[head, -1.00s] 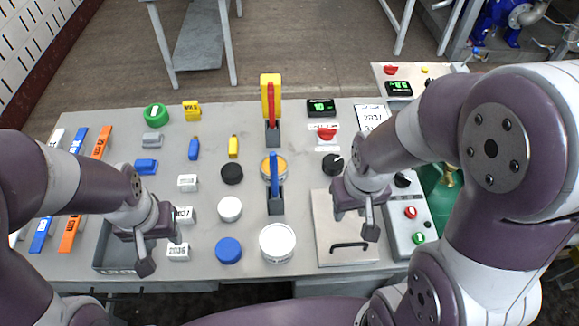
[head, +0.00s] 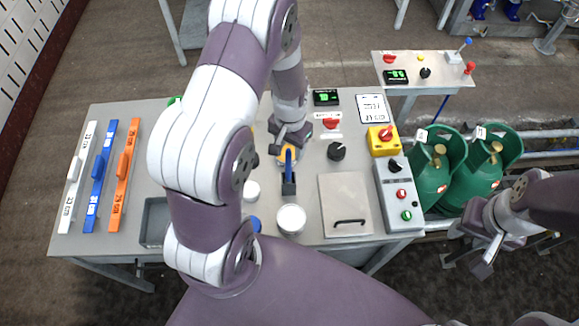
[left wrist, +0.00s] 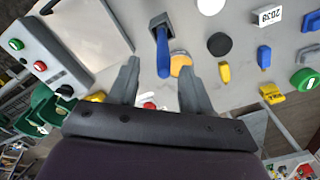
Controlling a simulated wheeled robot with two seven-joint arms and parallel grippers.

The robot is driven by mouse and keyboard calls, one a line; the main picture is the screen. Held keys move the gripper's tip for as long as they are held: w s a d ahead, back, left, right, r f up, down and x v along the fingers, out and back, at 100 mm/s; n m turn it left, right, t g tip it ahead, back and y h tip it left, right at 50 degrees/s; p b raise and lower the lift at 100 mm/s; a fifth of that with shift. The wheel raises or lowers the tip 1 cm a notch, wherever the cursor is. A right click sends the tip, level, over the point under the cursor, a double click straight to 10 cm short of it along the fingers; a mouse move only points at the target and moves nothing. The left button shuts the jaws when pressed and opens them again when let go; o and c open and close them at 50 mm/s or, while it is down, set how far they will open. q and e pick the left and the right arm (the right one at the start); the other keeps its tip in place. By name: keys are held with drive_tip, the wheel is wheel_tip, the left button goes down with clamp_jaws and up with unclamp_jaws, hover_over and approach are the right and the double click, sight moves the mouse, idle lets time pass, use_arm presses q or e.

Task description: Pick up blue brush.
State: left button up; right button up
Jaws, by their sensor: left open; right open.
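The blue brush (head: 288,162) stands upright with its lower end in a dark grey holder (head: 289,188) in the middle of the table. The brush also shows in the left wrist view (left wrist: 163,52), its handle pointing toward the camera, with the holder (left wrist: 160,21) behind it. My left gripper (head: 290,147) is open just above and behind the brush in the head view. In the left wrist view, the brush lies between the spread fingers (left wrist: 158,66); contact cannot be told. My right gripper (head: 487,262) is open and empty, off the table's right side.
A yellow-orange round can (left wrist: 180,65) sits close behind the brush. A white can (head: 291,218) stands in front of the holder. A panel with a handle (head: 345,195) and a grey button box (head: 400,195) lie to the right. Green gas cylinders (head: 435,175) stand beyond the table.

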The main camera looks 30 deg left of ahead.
sight(288, 159)
use_arm(q)
drive_tip(key=f, duration=0.2)
drive_tip(key=f+p, duration=0.1)
drive_tip(key=f, duration=0.1)
drive_tip(key=f+p, duration=0.1)
drive_tip(key=f, duration=0.1)
drive_tip(key=shift+a+f, duration=0.25)
drive_tip(key=shift+s, duration=0.1)
clamp_jaws()
drive_tip(key=shift+r, duration=0.1)
